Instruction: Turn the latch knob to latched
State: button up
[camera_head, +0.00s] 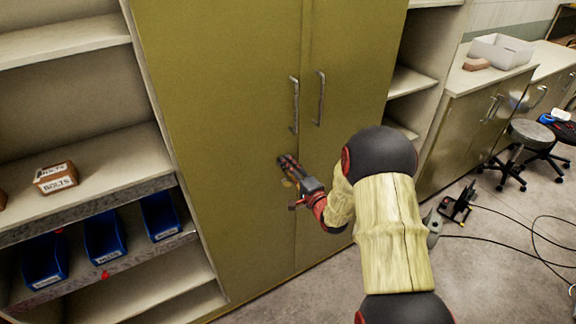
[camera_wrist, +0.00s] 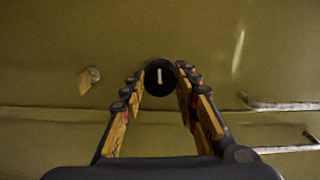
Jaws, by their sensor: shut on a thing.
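The latch knob (camera_wrist: 160,86) is a round black disc with a short white mark, set on the olive cabinet door. In the wrist view the mark runs up and down the picture. My gripper (camera_head: 289,168) is at the door below the handles in the head view. In the wrist view its fingers (camera_wrist: 158,80) stand on either side of the knob, shut on it. In the head view the gripper hides the knob. Which way the mark stands relative to latched cannot be told.
The tall olive cabinet (camera_head: 225,110) has two metal door handles, left (camera_head: 294,105) and right (camera_head: 320,97). Open shelves to the left hold a bolts box (camera_head: 56,178) and blue bins (camera_head: 104,235). Stools (camera_head: 530,133) and cables lie right; some floor between is clear.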

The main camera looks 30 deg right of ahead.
jog(key=shift+m, duration=0.4)
jog(key=o, duration=1.2)
jog(key=shift+c, duration=0.2)
jog(key=s, duration=1.2)
jog(key=shift+d, duration=0.25)
